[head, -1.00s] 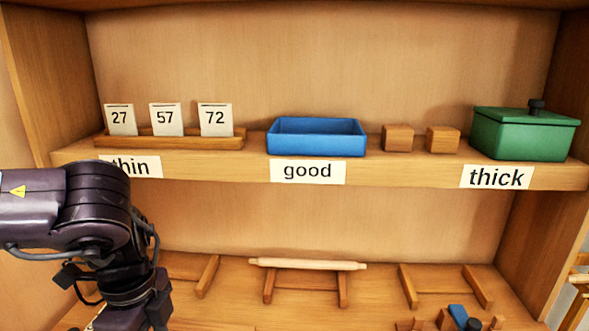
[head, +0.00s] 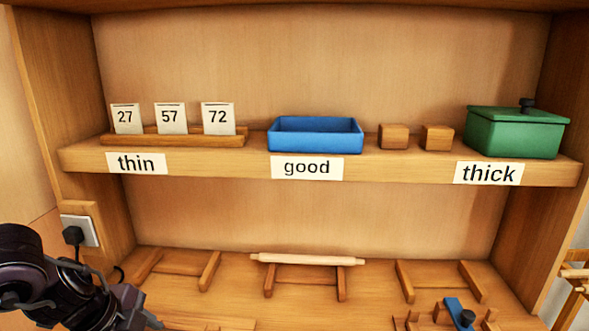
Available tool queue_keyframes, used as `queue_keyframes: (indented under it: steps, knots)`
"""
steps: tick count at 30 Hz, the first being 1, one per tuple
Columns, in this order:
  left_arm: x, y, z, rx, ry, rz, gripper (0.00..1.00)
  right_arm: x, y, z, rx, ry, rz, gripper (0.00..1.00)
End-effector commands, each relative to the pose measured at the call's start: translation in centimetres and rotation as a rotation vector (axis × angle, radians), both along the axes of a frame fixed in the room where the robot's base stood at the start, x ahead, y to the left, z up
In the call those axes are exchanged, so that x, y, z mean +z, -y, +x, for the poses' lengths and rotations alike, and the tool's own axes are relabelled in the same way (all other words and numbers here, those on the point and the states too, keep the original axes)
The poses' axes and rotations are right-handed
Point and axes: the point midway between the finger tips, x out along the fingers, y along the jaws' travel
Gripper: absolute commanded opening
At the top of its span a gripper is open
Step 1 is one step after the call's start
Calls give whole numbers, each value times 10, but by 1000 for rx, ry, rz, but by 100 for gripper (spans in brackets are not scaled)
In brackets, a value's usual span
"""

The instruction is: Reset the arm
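My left arm shows at the lower left of the head view, in front of the lower board. Its dark links run down to the bottom edge, and the gripper's fingers are out of the picture. My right arm and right gripper do not show. I see nothing held in the visible part of the arm.
The upper shelf holds number cards (head: 170,118) in a wooden rack (head: 180,140), an open blue tray (head: 315,145), two wooden blocks (head: 394,137) and a green lidded box (head: 515,132). Below, a rolling pin (head: 306,259) rests on a wooden stand (head: 342,285). A plugged socket (head: 80,231) is at left.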

Motion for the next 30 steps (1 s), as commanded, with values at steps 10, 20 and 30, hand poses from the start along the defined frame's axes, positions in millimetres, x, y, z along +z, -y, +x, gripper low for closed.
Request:
queue_keyframes:
  steps: [10,20,30]
  knots:
    - [-57,-29,14,324,337,-201,48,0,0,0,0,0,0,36]
    - [-112,-36,-21,831,382,-240,48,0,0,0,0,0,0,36]
    - [-153,7,-91,1244,75,-241,48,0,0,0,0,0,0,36]
